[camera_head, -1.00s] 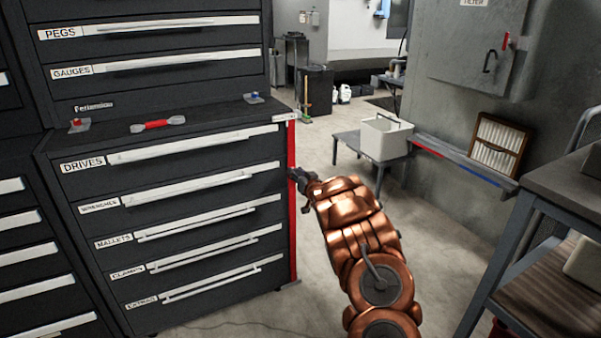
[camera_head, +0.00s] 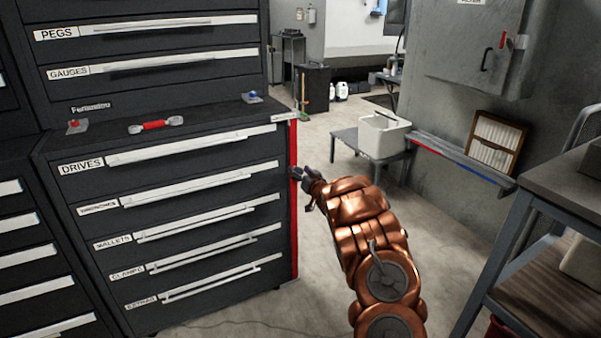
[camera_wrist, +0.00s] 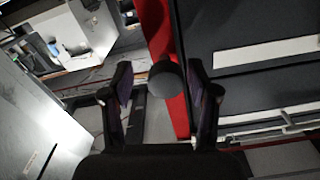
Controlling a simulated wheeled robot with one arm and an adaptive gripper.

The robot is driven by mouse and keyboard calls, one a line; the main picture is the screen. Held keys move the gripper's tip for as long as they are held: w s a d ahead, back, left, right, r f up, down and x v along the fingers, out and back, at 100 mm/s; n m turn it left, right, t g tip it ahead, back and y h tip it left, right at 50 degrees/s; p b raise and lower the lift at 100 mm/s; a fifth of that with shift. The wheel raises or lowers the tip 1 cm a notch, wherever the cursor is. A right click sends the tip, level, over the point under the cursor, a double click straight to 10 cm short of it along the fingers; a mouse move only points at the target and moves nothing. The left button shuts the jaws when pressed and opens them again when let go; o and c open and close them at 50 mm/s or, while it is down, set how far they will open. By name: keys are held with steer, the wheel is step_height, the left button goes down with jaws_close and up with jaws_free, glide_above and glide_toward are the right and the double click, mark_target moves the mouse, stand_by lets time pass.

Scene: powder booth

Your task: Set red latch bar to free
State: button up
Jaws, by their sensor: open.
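The red latch bar (camera_head: 294,215) is a tall, narrow upright strip along the right front edge of the black drawer cabinet. In the wrist view the red bar (camera_wrist: 180,115) runs from the top down past my fingers. A dark round knob (camera_wrist: 167,78) shows in front of it, between my two fingers. My gripper (camera_head: 300,174) is at the upper half of the bar, at its right side. The wrist view shows my gripper (camera_wrist: 160,88) open, with a finger on each side of the knob. I cannot tell whether either finger touches it.
The cabinet (camera_head: 150,136) has several labelled drawers with long pale handles, all shut. A red-handled tool (camera_head: 155,125) lies on its top. A grey table (camera_head: 345,138) with a white bin (camera_head: 383,137) stands behind my arm. A dark bench (camera_head: 570,185) is at the right.

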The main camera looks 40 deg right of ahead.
steer(key=shift+s, duration=0.1)
steer(key=v, duration=1.2)
stand_by(0.4)
